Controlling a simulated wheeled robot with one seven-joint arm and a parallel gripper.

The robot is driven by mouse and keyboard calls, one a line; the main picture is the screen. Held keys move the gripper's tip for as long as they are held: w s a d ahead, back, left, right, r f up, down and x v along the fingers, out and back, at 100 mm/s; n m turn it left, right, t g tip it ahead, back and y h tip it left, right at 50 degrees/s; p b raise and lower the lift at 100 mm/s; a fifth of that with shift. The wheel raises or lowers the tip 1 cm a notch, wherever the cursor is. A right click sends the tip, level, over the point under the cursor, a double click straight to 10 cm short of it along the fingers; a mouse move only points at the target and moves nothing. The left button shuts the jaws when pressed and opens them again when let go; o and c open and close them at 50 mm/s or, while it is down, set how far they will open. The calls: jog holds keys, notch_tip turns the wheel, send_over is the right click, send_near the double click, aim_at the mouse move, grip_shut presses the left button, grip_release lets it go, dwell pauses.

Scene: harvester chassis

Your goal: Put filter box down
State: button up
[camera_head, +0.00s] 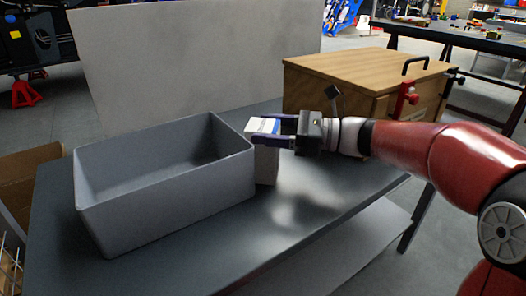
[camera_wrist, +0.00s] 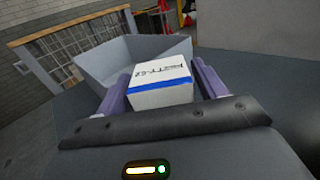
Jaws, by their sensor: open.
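The filter box (camera_head: 266,160) is a white carton with a blue stripe. It stands upright on the dark table, close beside the right end of the grey bin. My gripper (camera_head: 272,138) reaches in from the right at the height of the box's upper part. Its two purple fingers are open, one on each side of the box. In the wrist view the box (camera_wrist: 160,84) sits between the fingers of my gripper (camera_wrist: 161,85), with dark lettering on its white top.
The grey open bin (camera_head: 165,205) takes up the table's left side and looks empty. A wooden case (camera_head: 335,80) with a black handle and red clamp stands at the back right. A grey panel (camera_head: 190,55) rises behind. The table (camera_head: 290,215) is clear at front right.

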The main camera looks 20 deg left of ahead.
grip_shut()
dwell(0.3)
jog(key=shift+r, duration=0.1)
